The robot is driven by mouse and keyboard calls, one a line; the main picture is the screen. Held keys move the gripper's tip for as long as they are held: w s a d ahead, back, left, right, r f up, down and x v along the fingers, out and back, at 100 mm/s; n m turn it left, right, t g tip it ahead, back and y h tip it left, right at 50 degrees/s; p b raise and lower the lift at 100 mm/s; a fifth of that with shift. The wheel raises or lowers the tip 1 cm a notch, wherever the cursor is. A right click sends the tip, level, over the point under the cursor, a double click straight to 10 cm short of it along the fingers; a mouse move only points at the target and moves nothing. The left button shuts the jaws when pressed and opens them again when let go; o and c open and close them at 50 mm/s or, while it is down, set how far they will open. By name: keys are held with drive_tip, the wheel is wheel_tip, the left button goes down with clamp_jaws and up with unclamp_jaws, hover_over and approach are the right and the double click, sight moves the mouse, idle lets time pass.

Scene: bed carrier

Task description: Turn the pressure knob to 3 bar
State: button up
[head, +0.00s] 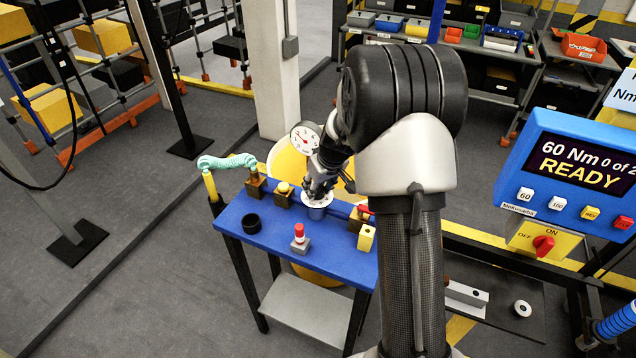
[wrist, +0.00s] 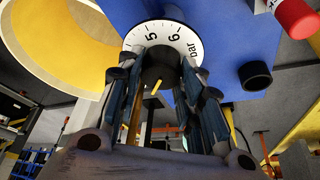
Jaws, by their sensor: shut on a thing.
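The pressure knob is black with a yellow pointer mark and shows in the wrist view (wrist: 158,72). It sits on a white dial (wrist: 137,38) printed with 5, 6 and "bar"; the other numbers are hidden by my fingers and the knob. My gripper (head: 319,188) is over the dial, which also shows on the blue table in the head view (head: 309,201). In the wrist view my fingers (wrist: 160,76) are shut around the knob's sides. A round gauge (head: 305,137) with a red needle stands behind; its reading is too small to tell.
A screen (head: 582,163) reading "60 Nm 0 of 2 READY" stands at right.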

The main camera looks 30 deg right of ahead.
drive_tip(key=m+p, duration=0.1)
drive_tip(key=p, duration=0.1)
drive_tip(key=m+h+p, duration=0.1)
drive_tip(key=p, duration=0.1)
drive_tip(key=shift+a+r+m, duration=0.1)
drive_tip(key=shift+r+m, duration=0.1)
drive_tip(key=shift+m, duration=0.2)
drive_tip(key=shift+w+f+m+h, duration=0.1)
drive_tip(key=shift+f+m+h, duration=0.25)
drive_tip(key=shift+m, duration=0.55)
drive_tip(key=shift+f+m+g+h+b, duration=0.15)
drive_tip(key=shift+m+g+h+b, duration=0.15)
drive_tip(key=shift+m+b, duration=0.6)
drive_tip(key=m+b, duration=0.1)
drive_tip(key=b, duration=0.3)
drive_tip(key=shift+h, duration=0.35)
drive_tip(key=m+b, duration=0.2)
drive_tip(key=b, duration=0.1)
drive_tip(key=shift+a+r+g, duration=0.1)
drive_tip(key=shift+r+g, duration=0.1)
drive_tip(key=shift+g, duration=0.2)
drive_tip(key=o, duration=1.1)
drive_tip(key=shift+c, duration=0.2)
